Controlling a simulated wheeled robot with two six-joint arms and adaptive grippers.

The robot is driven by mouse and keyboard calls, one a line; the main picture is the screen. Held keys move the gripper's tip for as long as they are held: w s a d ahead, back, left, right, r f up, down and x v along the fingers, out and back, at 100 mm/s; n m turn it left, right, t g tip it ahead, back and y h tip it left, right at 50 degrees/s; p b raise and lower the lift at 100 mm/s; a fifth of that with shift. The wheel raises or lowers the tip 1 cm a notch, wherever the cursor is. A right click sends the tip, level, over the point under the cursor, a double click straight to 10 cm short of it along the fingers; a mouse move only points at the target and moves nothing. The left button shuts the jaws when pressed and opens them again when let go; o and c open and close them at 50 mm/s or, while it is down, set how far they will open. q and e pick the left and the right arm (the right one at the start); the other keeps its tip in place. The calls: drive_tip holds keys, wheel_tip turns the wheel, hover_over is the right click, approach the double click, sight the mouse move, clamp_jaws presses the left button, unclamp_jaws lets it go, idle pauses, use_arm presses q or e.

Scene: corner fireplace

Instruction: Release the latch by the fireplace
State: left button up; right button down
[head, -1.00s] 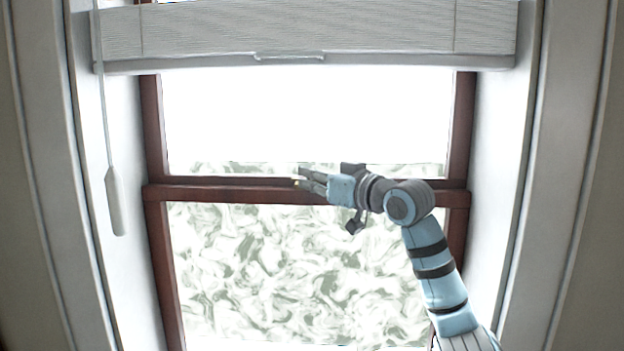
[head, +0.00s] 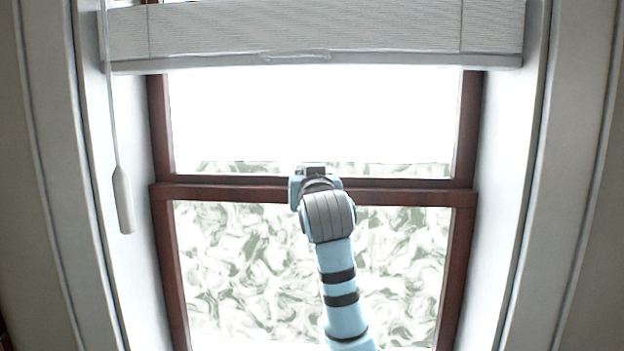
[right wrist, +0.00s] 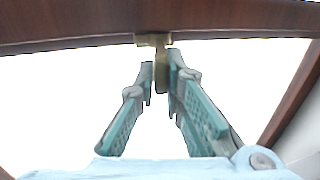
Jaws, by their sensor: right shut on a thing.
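A small brass-coloured latch (right wrist: 153,40) sits on the dark wooden window rail (right wrist: 75,37) in the right wrist view, with a narrow tab hanging between my fingers. My right gripper (right wrist: 161,77) is shut on this tab, one finger on each side. In the head view my right arm reaches up to the middle of the brown meeting rail (head: 400,193). There my own wrist hides the fingers and the latch. My left gripper is in neither view.
A raised white blind (head: 300,35) spans the top of the window. Its cord with a white pull (head: 122,200) hangs at the left. Pale window jambs stand on both sides. The space before the lower pane (head: 230,270) left of my arm is clear.

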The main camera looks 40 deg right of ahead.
drive_tip(key=shift+w+a+m+g+h, duration=0.2)
drive_tip(key=shift+m+g+h, duration=0.35)
drive_tip(key=shift+h, duration=0.2)
drive_tip(key=shift+w+a+m+g+h, duration=0.1)
drive_tip(key=shift+a+m+g+h, duration=0.05)
drive_tip(key=shift+m+g+h, duration=0.5)
drive_tip(key=shift+r+h, duration=0.1)
drive_tip(key=shift+h, duration=0.2)
drive_tip(key=c, duration=1.7)
unclamp_jaws()
drive_tip(key=v, duration=1.1)
drive_tip(key=shift+s+a, duration=0.25)
drive_tip(key=shift+a, duration=0.05)
